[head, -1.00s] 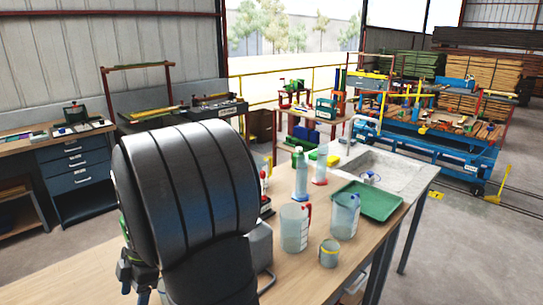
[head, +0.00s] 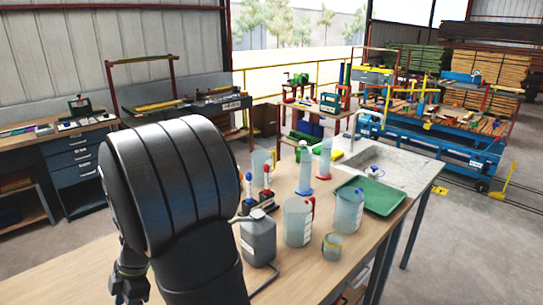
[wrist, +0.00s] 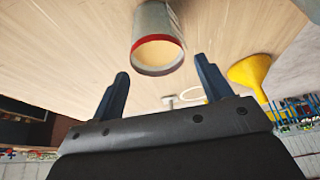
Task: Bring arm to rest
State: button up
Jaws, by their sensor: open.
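My gripper (wrist: 161,66) is open, with its two dark blue fingers apart and nothing held between them. In the wrist view, a grey cylinder with a red band (wrist: 158,40) and a tan open end lies beyond the fingertips; I cannot tell whether it touches them. In the head view my black arm fills the lower left, over the wooden bench (head: 75,275). Only a small part of the gripper end shows there, at the arm's left. The pressure autoclave cannot be made out; my arm covers part of the bench.
A grey jerrycan (head: 258,238) stands just right of my arm. Beyond it are clear jugs (head: 298,222), a small beaker (head: 332,247), a green tray (head: 370,196) and a sink (head: 385,168). A yellow funnel (wrist: 250,72) shows in the wrist view.

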notch_tip(320, 180, up, 5)
jog(key=w+d+m+t, duration=0.1)
jog(key=w+d+m, duration=0.2)
jog(key=d, duration=0.3)
jog(key=w+d+f+m+t, duration=0.1)
jog(key=w+d+m, duration=0.2)
jog(key=d+m, duration=0.2)
jog(key=w+d+f+m+t, duration=0.1)
jog(key=w+d+m+t, duration=0.1)
jog(key=d, duration=0.7)
jog(key=shift+w+d+m+y, duration=0.15)
jog(key=shift+w+m+y, duration=0.35)
jog(key=shift+m, duration=0.4)
jog(key=d+m+t+h, duration=0.1)
jog(key=d+m+t, duration=0.1)
jog(key=d+m, duration=0.65)
jog(key=shift+w+a+f+n, duration=0.3)
jog(key=shift+w+f+n, duration=0.1)
jog(key=shift+w+f, duration=0.3)
jog(key=shift+w+a+f+n, duration=0.35)
jog(key=shift+w+f, duration=0.3)
jog(key=shift+w, duration=0.1)
jog(key=shift+w+a+f+n, duration=0.3)
jog(key=shift+w+f+n, duration=0.1)
jog(key=shift+w+f, duration=0.3)
jog(key=shift+r, duration=0.1)
